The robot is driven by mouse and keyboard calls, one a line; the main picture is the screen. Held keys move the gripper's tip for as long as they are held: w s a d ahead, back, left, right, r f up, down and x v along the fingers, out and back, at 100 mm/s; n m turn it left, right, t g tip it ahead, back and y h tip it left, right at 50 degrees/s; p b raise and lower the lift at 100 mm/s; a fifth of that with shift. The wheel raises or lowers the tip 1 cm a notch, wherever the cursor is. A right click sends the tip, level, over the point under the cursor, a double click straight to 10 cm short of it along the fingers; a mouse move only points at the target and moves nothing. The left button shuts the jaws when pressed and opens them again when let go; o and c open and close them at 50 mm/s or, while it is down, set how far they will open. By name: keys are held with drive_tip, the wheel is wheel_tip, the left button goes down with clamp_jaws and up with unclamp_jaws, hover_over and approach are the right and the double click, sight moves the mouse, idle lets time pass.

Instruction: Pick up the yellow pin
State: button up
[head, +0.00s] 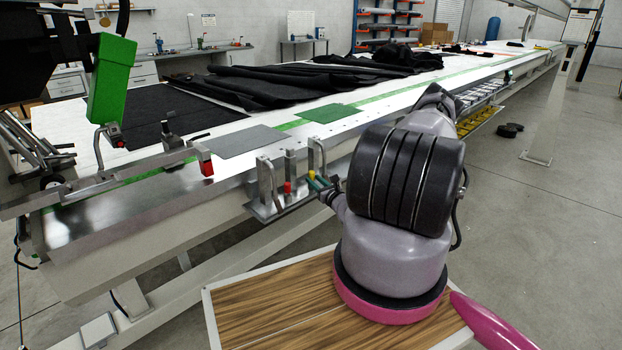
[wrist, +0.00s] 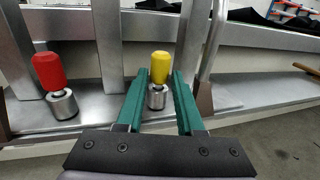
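The yellow pin (wrist: 160,66) stands upright in the wrist view, a yellow grip on a round metal base (wrist: 157,97). My gripper (wrist: 160,75) is open, with one green finger on each side of the pin. A small gap shows between each finger and the pin, so it does not look clamped. In the head view, the yellow pin (head: 311,174) is a small spot at the tips of my green gripper fingers (head: 317,182), beside the metal bracket at the long table's edge.
A red pin (wrist: 49,71) stands left of the yellow one on the same metal ledge (wrist: 105,112). Upright metal posts (wrist: 110,45) rise behind and beside the pins, one close to my right finger. The long white table (head: 345,124) runs behind, with black fabric (head: 300,82) on it.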

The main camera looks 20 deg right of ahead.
drive_tip(key=w, duration=0.5)
drive_tip(key=shift+w+a+r, duration=0.2)
drive_tip(key=shift+w+a, duration=0.05)
drive_tip(key=shift+w, duration=0.1)
clamp_jaws()
